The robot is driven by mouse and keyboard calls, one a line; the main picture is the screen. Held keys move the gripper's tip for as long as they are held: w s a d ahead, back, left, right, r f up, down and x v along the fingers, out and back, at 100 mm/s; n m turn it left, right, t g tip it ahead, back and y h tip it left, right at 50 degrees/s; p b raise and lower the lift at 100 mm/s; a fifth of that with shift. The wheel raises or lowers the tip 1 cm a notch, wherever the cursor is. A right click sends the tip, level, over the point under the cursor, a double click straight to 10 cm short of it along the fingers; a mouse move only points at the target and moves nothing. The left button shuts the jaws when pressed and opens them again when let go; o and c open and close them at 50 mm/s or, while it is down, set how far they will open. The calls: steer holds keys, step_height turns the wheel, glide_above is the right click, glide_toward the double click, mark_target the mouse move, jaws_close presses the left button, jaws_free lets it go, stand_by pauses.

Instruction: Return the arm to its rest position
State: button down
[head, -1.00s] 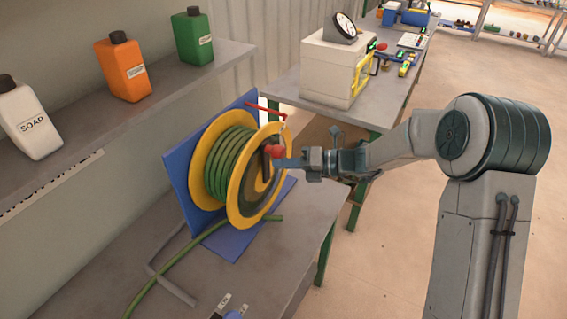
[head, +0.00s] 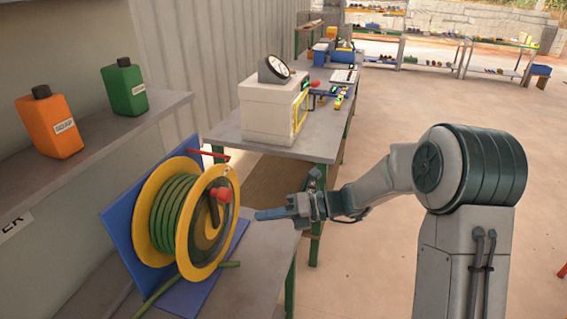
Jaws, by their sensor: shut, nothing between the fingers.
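My gripper (head: 262,214) is shut and empty at the end of my arm (head: 385,187), which reaches out to the left. Its fingertips are in the air to the right of the yellow hose reel (head: 150,222). The reel's red crank knob (head: 225,194) is to the left of the fingertips, with a visible gap between them. Green hose is wound on the reel, which stands against a blue backing board (head: 120,232).
The reel's grey bench (head: 262,262) is below and left of my gripper. A shelf (head: 100,133) carries an orange bottle (head: 50,122) and a green bottle (head: 125,88). A white box with a gauge (head: 270,108) stands on a farther table. Open floor (head: 425,90) lies behind and right.

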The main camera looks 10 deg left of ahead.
steer(key=s+d+r+n+t+h, duration=0.1)
steer(key=s+d+n+t+h, duration=0.1)
steer(key=s+d+n+h, duration=0.3)
steer(key=s+d+r+n+t+h, duration=0.1)
steer(key=s+d+n+h, duration=0.4)
steer(key=d+n, duration=0.8)
steer(key=s+d+r+n+t+h, duration=0.2)
steer(key=s+d+n+h, duration=0.3)
steer(key=s+d+n, duration=0.4)
steer(key=shift+d+n+t+h, duration=0.3)
steer(key=shift+d+n+t, duration=0.15)
steer(key=shift+t, duration=0.35)
steer(key=shift+a, duration=0.15)
